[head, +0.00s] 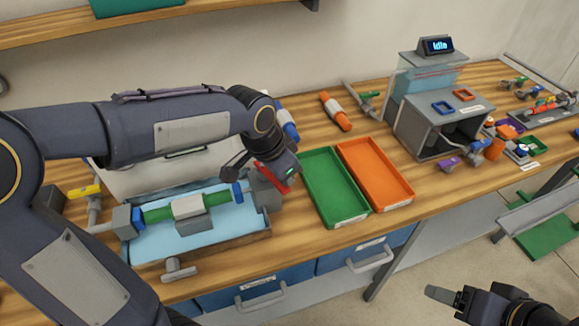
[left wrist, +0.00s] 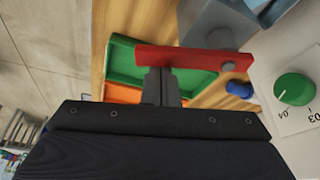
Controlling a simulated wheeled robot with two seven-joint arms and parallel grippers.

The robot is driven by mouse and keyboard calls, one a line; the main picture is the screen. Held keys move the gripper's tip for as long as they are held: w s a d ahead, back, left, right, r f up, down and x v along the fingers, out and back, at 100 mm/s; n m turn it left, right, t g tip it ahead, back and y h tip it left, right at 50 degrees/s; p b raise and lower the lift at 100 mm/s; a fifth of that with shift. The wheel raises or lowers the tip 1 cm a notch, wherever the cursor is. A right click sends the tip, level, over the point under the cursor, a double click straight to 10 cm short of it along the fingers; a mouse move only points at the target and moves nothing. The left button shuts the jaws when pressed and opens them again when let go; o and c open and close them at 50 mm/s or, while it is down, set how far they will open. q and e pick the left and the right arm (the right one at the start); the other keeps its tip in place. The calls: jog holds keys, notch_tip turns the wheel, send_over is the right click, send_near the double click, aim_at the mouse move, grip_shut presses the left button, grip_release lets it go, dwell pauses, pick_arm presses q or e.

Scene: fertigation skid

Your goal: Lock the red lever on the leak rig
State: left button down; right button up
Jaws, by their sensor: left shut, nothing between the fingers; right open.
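The leak rig (head: 188,207) stands at the left of the bench: a green pipe with blue couplings between grey blocks, over a light-blue tray. The red lever (head: 270,175) is at its right end, partly covered by my left gripper. In the left wrist view the red lever (left wrist: 195,58) lies across the picture, just beyond my left fingertips. My left gripper (left wrist: 160,84) is shut and empty, with its fingers at the lever's edge; I cannot tell whether they touch it. My right gripper (head: 446,297) is open and empty, low at the right, away from the bench.
A green tray (head: 336,219) and an orange tray (head: 405,200) lie right of the rig. A grey box stand (head: 412,137) with an "Idle" display (head: 437,45) stands behind them. In the left wrist view a green knob (left wrist: 295,89) sits on a panel beside the lever.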

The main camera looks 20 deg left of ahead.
pick_arm(q)
jog(key=shift+s+a+m, duration=0.15)
jog(key=shift+s+m, duration=0.1)
jog(key=shift+m, duration=0.15)
jog(key=shift+s+a, duration=0.4)
jog(key=shift+s, duration=0.2)
jog(key=shift+s+a, duration=0.1)
